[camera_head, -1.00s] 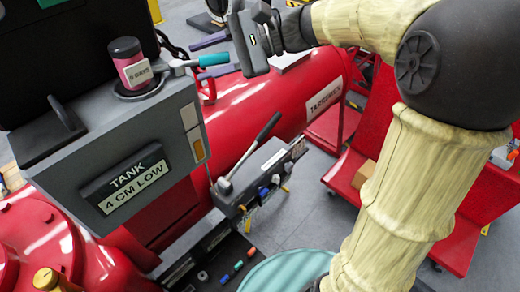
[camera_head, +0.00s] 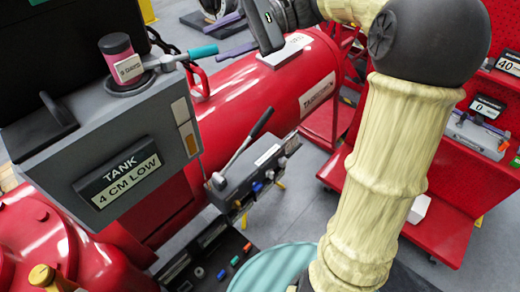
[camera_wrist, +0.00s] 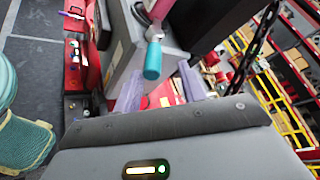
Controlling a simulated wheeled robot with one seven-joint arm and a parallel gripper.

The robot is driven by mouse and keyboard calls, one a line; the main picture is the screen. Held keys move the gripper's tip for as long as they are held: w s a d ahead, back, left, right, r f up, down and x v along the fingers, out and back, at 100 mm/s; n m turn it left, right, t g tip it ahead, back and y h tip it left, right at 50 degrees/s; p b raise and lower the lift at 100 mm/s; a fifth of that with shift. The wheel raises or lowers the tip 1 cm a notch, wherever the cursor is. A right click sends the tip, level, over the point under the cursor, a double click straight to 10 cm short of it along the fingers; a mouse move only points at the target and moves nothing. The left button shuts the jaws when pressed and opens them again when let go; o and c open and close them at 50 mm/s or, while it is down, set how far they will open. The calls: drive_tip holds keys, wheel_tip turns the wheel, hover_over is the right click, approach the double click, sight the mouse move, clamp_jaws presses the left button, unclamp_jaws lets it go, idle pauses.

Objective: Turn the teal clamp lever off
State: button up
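The teal clamp lever (camera_head: 197,53) sticks out to the right from the top of the grey box on the red tank. Its metal shank runs left toward a pink jar with a dark lid (camera_head: 121,61). My gripper (camera_head: 214,41) is just right of the lever in the head view, its two purple fingers apart. In the wrist view the teal handle (camera_wrist: 152,62) appears between the spread fingers of my gripper (camera_wrist: 160,73), a little beyond their tips. Nothing is held, and I see no clear contact.
The grey box (camera_head: 103,125) carries a "TANK 4 CM LOW" sign (camera_head: 118,182). A grey unit with a black-handled lever (camera_head: 250,135) stands lower right. The red tank (camera_head: 275,85) lies behind. A red cart (camera_head: 430,215) stands right, with grey floor between.

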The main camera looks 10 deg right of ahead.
drive_tip(key=s+b+v, duration=0.1)
drive_tip(key=b+v, duration=0.2)
drive_tip(key=v, duration=0.9)
drive_tip(key=a+f+h+b, duration=0.1)
drive_tip(key=f+h+b, duration=0.2)
drive_tip(key=f, duration=0.8)
drive_tip(key=s+a+f+t+h+b, duration=0.1)
drive_tip(key=a+f+h+b, duration=0.1)
drive_tip(key=f, duration=0.9)
drive_tip(key=s+a+f+h+b, duration=0.1)
drive_tip(key=f+h+b, duration=0.3)
drive_tip(key=f, duration=0.7)
drive_tip(key=shift+s+a+f, duration=0.15)
drive_tip(key=shift+a+f, duration=0.1)
drive_tip(key=shift+a, duration=0.35)
drive_tip(key=shift+c, duration=0.4)
